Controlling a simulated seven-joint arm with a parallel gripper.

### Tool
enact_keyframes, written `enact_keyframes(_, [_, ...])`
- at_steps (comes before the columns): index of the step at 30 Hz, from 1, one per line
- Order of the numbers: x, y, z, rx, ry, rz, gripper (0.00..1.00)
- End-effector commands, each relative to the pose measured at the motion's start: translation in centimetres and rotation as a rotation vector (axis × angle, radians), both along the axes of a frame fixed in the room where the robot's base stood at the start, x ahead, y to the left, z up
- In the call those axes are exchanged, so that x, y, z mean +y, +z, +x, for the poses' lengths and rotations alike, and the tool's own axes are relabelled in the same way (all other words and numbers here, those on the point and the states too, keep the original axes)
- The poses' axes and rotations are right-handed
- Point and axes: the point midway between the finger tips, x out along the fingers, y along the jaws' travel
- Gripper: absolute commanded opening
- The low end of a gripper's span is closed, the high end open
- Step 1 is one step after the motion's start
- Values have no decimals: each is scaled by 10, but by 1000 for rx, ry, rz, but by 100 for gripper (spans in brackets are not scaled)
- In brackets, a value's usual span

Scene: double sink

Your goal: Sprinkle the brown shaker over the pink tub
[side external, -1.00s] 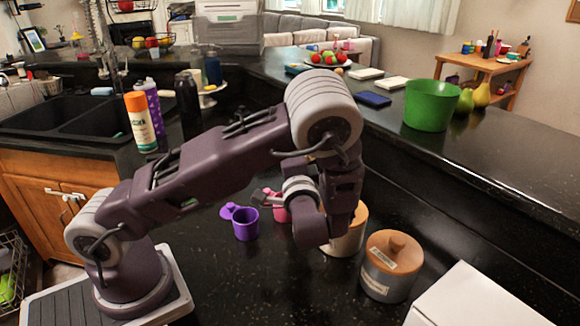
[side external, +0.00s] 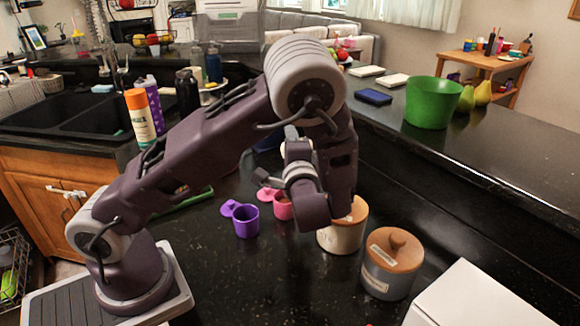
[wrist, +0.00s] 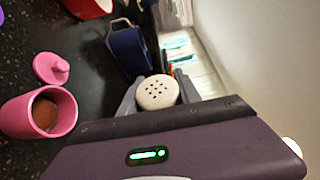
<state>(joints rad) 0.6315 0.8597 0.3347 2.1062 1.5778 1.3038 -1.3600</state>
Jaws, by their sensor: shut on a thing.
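The pink tub (side external: 283,206) stands open on the dark counter. In the wrist view the pink tub (wrist: 40,115) is at the lower left, with something brown inside and its round pink lid part (wrist: 51,68) beside it. My gripper (wrist: 157,95) is shut on the shaker, whose pale perforated top (wrist: 157,92) faces the wrist camera between the fingers. The shaker's body is hidden below that top. In the side view my gripper (side external: 296,148) is above and beyond the pink tub, partly hidden by my wrist; the shaker cannot be made out there.
A purple tub (side external: 246,222) stands left of the pink one. Two wood-lidded canisters, one (side external: 342,238) close by my wrist and one (side external: 392,268) farther right, stand on the counter. A dark blue container (wrist: 128,47) and a red object (wrist: 88,8) show in the wrist view.

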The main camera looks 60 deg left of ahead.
Motion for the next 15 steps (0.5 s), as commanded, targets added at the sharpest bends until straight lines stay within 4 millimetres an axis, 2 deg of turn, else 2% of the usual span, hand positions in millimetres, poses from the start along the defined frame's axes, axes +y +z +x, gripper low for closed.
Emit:
enact_keyframes(2, [-1,1,-1,124,-9,8,0])
enact_keyframes(6, [0,-36,-1,219,-15,22,0])
enact_keyframes(9, [0,-48,-1,249,-14,22,0])
enact_keyframes(15, [0,-39,-4,460,-14,33,0])
